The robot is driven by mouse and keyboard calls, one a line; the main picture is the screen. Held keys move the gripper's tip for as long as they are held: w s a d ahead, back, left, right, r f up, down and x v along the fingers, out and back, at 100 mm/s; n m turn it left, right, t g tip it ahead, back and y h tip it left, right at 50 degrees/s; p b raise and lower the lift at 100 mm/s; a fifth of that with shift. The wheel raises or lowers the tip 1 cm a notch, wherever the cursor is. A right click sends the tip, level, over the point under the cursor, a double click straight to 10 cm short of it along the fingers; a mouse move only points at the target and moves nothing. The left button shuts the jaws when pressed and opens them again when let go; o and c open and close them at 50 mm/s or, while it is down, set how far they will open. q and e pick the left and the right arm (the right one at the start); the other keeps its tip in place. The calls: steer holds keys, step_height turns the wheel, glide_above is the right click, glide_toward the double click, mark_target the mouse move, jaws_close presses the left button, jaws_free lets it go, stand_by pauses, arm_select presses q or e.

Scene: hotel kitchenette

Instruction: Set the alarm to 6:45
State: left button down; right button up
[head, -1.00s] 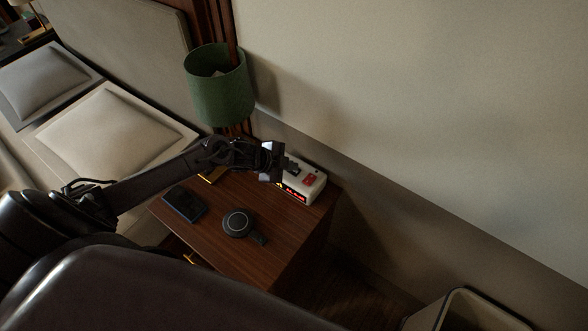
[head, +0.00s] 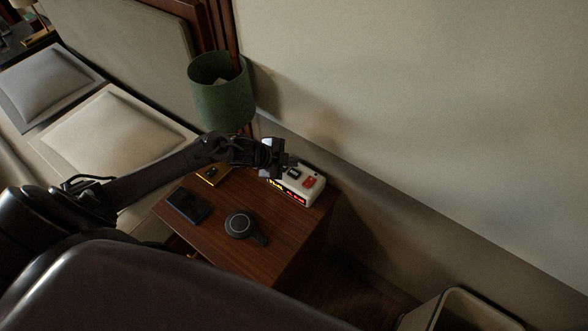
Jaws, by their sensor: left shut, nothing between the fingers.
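The alarm clock (head: 312,192) is a white box near the back right of the brown nightstand. It has a red button and dark buttons on top, and a lit red display on its front face. The digits are too small to read. My left gripper (head: 286,162) is shut and empty, over the left end of the clock's top. It hides part of the clock there, and I cannot tell whether it touches a button. My right gripper is not in view.
The nightstand (head: 275,238) also holds a dark phone-like slab (head: 188,206) and a round black device (head: 239,225). A green lamp (head: 222,95) stands behind my left arm. The bed is at the left, the wall behind, and a bin (head: 455,312) at the lower right.

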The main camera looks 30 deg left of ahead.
arm_select(q)
steer(key=shift+r+p, duration=1.05)
steer(key=shift+r, duration=0.45)
steer(key=shift+f, duration=0.1)
stand_by(1.1)
step_height(320, 180, up, 4)
steer(key=shift+f+p, duration=0.1)
steer(key=shift+p, duration=1)
steer(key=b, duration=0.7)
glide_above(290, 174)
step_height(290, 174, down, 7)
steer(key=shift+f, duration=0.2)
steer(key=shift+f+b, duration=0.35)
steer(key=shift+f, duration=0.35)
